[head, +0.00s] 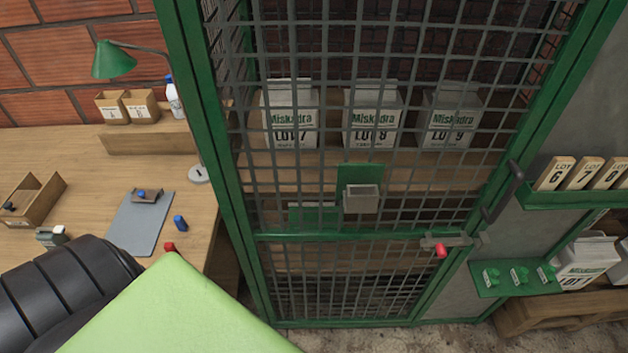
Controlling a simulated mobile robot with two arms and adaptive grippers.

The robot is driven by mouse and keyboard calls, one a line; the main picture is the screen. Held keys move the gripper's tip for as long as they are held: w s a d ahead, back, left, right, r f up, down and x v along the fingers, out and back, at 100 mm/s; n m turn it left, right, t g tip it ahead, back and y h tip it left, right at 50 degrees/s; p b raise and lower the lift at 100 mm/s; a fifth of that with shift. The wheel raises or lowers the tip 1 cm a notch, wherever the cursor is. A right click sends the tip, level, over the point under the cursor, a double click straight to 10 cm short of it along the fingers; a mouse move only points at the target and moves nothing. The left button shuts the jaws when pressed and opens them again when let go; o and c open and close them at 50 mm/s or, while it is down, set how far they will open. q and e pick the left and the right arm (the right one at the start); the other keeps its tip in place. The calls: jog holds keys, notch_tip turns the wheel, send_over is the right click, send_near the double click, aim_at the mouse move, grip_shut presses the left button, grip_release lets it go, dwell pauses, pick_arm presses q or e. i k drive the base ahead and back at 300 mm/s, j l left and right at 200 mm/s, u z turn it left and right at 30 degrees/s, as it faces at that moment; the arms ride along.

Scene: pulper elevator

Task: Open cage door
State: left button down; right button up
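The cage door (349,236) is a green frame with grey wire mesh, and it stands shut in front of me. A dark vertical handle (504,192) sits at its right edge. A grey slide latch (458,241) with a red knob (440,251) lies across the right edge below the handle. A small grey box (360,199) on a green plate is fixed at the door's middle. Behind the mesh, bags marked Lot 7 (291,115), Lot 8 (373,117) and Lot 9 (451,117) stand on a wooden shelf. Neither gripper is in view.
A wooden desk (80,165) with a green lamp (113,60) and small boxes is at the left. At the right, a green shelf (590,196) holds lot blocks, with a green hook plate (515,277) below. A light green panel (180,315) fills the lower left foreground.

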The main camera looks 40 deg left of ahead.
aim_at(358, 186)
jog(key=u, duration=0.65)
jog(key=k+j, duration=0.05)
jog(key=j, duration=0.05)
